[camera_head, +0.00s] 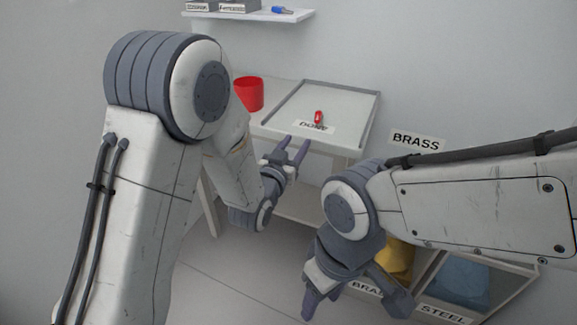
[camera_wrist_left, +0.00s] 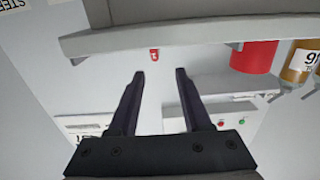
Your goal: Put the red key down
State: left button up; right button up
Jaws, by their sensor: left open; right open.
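The red key (camera_head: 318,117) lies in the shallow grey-rimmed tray (camera_head: 345,88) on the white table, beside a white label with dark lettering. My left gripper (camera_head: 294,142) is open and empty at the table's near edge, a short way from the key and not touching it. In the left wrist view the key (camera_wrist_left: 154,54) shows beyond the two spread fingers (camera_wrist_left: 159,76), with clear space between. My right gripper (camera_head: 355,298) is open, low at the front, near the bins, with nothing seen between its fingers.
A red cup (camera_head: 249,93) stands on the table left of the tray. A wall shelf (camera_head: 250,14) holds boxes and a small blue item (camera_head: 281,10). Bins labelled BRASS and STEEL, with yellow (camera_head: 398,258) and blue (camera_head: 460,280) contents, stand at lower right.

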pick_arm(q)
jog(key=s+d+f+m+g+y, duration=0.1)
jog(key=s+f+g, duration=0.1)
jog(key=s+g, duration=0.4)
jog(key=s+d+f+g+y, duration=0.1)
jog(key=s+d+f+g, duration=0.15)
jog(key=s, duration=0.55)
jog(key=s+a+m+g+y, duration=0.1)
jog(key=s+a+g, duration=0.3)
jog(key=s, duration=0.6)
jog(key=s+a+m+g+y, duration=0.1)
jog(key=s+a+g, duration=0.3)
jog(key=s, duration=0.7)
jog(key=shift+s+a+r+y, duration=0.3)
jog(key=shift+a+y, duration=0.2)
jog(key=shift+y, duration=0.2)
jog(key=shift+a, duration=0.1)
